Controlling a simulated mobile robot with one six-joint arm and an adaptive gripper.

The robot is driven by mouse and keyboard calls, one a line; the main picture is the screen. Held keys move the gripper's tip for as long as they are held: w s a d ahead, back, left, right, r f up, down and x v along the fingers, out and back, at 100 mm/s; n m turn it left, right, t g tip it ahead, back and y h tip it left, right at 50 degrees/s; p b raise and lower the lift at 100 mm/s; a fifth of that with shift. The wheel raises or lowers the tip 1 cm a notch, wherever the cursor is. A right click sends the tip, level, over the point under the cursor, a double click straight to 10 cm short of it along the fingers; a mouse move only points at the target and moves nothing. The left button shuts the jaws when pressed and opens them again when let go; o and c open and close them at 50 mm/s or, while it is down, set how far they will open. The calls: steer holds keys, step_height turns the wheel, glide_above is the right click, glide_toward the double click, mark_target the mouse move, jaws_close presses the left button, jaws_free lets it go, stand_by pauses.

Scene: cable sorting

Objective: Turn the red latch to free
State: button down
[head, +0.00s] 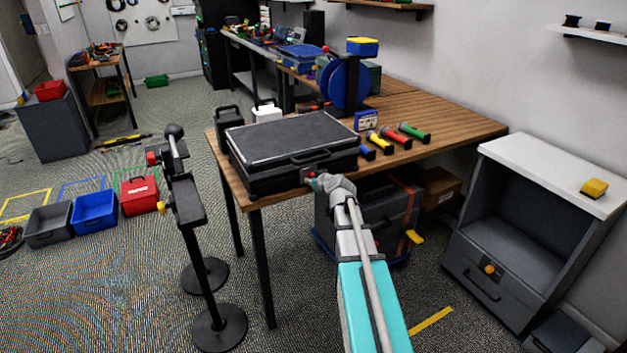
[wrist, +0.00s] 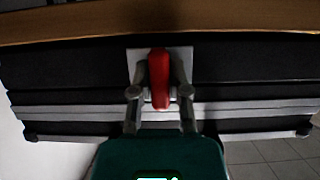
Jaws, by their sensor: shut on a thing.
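A black case (head: 290,147) with a front handle lies closed on the wooden table. The red latch (wrist: 159,78) is on a light plate (wrist: 134,64) on the case's front face. In the wrist view the latch stands lengthwise between the fingers, in line with them and across the case's seam. My gripper (wrist: 160,92) is shut on the red latch, with one finger on each side. In the head view my gripper (head: 318,181) is at the case's front, and it hides most of the latch.
The wooden table's front edge (head: 283,197) runs just below the case. Blue, yellow, red and green cylinders (head: 390,140) lie to the right of the case. A black stand (head: 190,210) is to the left. A grey cabinet (head: 500,270) stands to the right.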

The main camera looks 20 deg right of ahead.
stand_by(0.4)
steer(key=c, duration=0.6)
jaws_free()
steer(key=shift+s, duration=0.15)
